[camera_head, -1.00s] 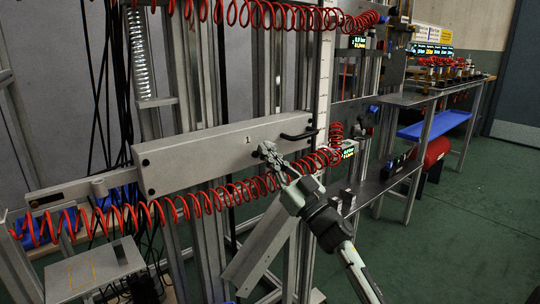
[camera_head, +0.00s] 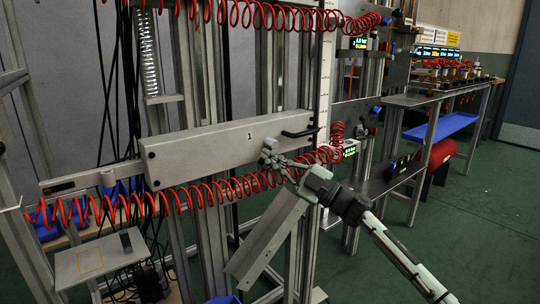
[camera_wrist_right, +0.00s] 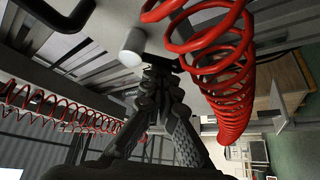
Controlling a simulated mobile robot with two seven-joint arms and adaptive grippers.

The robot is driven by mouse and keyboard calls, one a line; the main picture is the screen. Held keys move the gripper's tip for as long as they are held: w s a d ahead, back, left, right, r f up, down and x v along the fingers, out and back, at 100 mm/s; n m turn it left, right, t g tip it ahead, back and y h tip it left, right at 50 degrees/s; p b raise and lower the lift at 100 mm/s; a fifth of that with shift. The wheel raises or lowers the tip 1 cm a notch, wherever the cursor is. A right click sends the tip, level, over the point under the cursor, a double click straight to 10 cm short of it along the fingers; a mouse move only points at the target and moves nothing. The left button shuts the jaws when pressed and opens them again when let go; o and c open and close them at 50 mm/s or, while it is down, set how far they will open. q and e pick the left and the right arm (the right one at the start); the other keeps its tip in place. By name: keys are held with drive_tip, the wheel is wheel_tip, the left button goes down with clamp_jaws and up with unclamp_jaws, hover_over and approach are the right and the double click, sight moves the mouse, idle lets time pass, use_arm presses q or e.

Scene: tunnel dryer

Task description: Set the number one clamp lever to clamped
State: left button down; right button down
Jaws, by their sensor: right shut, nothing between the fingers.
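A long grey plate (camera_head: 200,150) marked "1" is fixed across the metal frame, tilted up to the right. A black bar handle (camera_head: 300,133) sticks out near its right end; it also shows at the top left of the wrist view (camera_wrist_right: 58,14). I cannot tell for certain which part is the clamp lever. My right gripper (camera_head: 272,156) is shut and empty at the plate's lower right edge, below and left of the black handle. In the wrist view its fingers (camera_wrist_right: 160,78) are together just beside a pale round knob (camera_wrist_right: 131,48); contact is unclear. My left gripper is not in view.
A red coiled hose (camera_head: 200,194) runs along below the plate and passes close by my right gripper. Metal uprights and a slanted metal plate (camera_head: 268,235) stand below. A shelf (camera_head: 385,180) is to the right. Green floor (camera_head: 440,225) is open at the right.

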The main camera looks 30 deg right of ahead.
use_arm(q)
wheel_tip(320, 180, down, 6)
drive_tip(key=p, duration=0.2)
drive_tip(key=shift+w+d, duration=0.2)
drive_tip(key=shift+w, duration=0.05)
use_arm(e)
drive_tip(key=shift+w+d+f+n+g, duration=0.1)
drive_tip(key=shift+d+f+n+g, duration=0.25)
drive_tip(key=shift+n+g, duration=0.85)
drive_tip(key=shift+s+d+f+n+g, duration=0.15)
drive_tip(key=shift+d+n+g, duration=0.3)
drive_tip(key=shift+n, duration=1.55)
drive_tip(key=shift+w+d+f+n+g, duration=0.15)
drive_tip(key=shift+d+f+n+g, duration=0.45)
drive_tip(key=shift+n, duration=1)
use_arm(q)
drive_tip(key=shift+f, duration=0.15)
use_arm(e)
drive_tip(key=shift+a+r, duration=0.15)
drive_tip(key=shift+r, duration=0.15)
use_arm(q)
drive_tip(key=shift+p, duration=0.3)
use_arm(e)
drive_tip(key=shift+a+g, duration=0.1)
drive_tip(key=shift+g, duration=0.15)
